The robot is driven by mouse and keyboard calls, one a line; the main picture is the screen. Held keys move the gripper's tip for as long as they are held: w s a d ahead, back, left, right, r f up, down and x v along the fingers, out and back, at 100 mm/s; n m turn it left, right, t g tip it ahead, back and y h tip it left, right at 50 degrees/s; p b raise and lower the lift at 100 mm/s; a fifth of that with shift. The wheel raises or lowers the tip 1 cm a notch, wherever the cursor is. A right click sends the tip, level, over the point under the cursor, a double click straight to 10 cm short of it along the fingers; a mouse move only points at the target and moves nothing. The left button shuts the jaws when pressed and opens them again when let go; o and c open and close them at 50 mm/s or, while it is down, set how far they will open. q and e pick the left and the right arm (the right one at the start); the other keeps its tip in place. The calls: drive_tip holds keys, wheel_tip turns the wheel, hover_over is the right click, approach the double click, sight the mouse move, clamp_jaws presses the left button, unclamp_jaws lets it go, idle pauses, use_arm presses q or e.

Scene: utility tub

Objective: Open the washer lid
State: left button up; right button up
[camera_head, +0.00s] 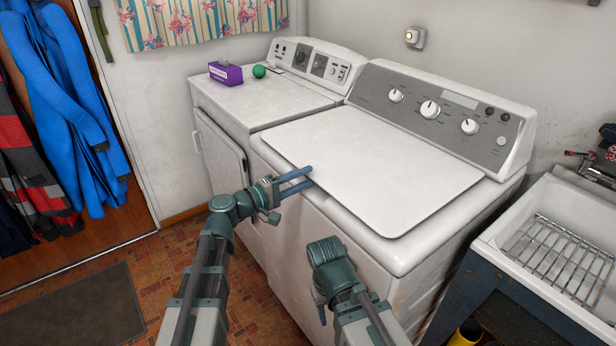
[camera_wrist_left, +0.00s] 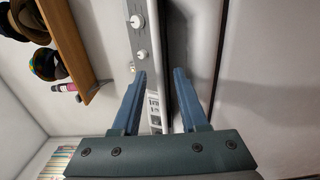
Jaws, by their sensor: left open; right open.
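The white washer lid (camera_head: 375,165) lies flat and shut on top of the washer (camera_head: 375,275), in front of its grey control panel (camera_head: 440,110). My left gripper (camera_head: 310,176) is open, with its blue fingers at the lid's front edge, toward the left part. I cannot tell whether they touch it. In the left wrist view my left gripper (camera_wrist_left: 160,75) shows two fingers apart with nothing held; the control panel (camera_wrist_left: 140,35) appears beyond them. My right gripper (camera_head: 325,250) is lower, in front of the washer; its fingers are hidden from view.
The dryer (camera_head: 225,140) stands left of the washer, with a purple box (camera_head: 226,74) and a green ball (camera_head: 259,71) on top. A utility sink (camera_head: 560,215) with a wire rack stands at the right. In the left wrist view, hats sit on a wooden shelf (camera_wrist_left: 68,40).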

use_arm(q)
drive_tip(key=shift+x, duration=0.95)
clamp_jaws()
idle(0.8)
